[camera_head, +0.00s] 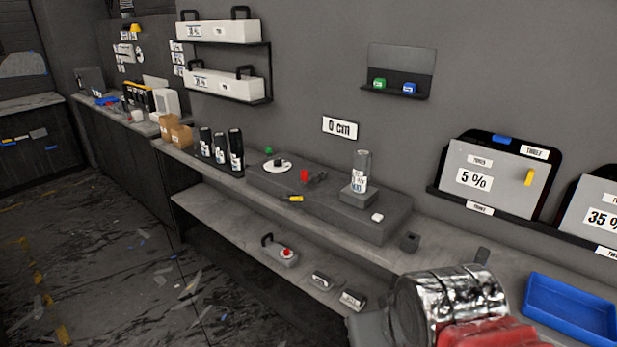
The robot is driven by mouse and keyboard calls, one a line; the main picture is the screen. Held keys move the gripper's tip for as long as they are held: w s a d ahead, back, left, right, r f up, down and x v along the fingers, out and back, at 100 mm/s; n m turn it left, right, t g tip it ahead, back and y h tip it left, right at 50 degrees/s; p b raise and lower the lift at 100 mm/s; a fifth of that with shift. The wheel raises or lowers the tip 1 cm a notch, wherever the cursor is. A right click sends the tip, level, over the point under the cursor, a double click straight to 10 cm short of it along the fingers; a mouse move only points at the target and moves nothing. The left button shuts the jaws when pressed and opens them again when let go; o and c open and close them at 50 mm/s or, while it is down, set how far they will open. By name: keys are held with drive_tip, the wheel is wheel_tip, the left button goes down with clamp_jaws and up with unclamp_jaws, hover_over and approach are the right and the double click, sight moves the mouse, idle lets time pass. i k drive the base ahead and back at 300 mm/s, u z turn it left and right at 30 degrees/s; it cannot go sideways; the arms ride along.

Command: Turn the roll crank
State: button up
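A long dark grey block (330,213) lies on the bench below a "0 cm" sign (340,128). On it are a white disc with a dark knob (278,163) and a small red part (304,176) beside a dark piece. Either could belong to the roll crank; I cannot tell which. My gripper's fingers are not visible.
Several dark bottles (220,150) stand left of the block. A yellow-tipped tool (292,198) lies at its front edge. A blue tray (572,308) sits at the right. A red-knobbed item (286,252) is on the lower shelf. Floor at left is open, with scraps.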

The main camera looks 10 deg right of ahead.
sight(314, 179)
drive_tip(key=u, duration=0.3)
drive_tip(key=i, duration=1.15)
drive_tip(key=u, duration=0.45)
drive_tip(key=i, duration=0.6)
drive_tip(key=u, duration=0.05)
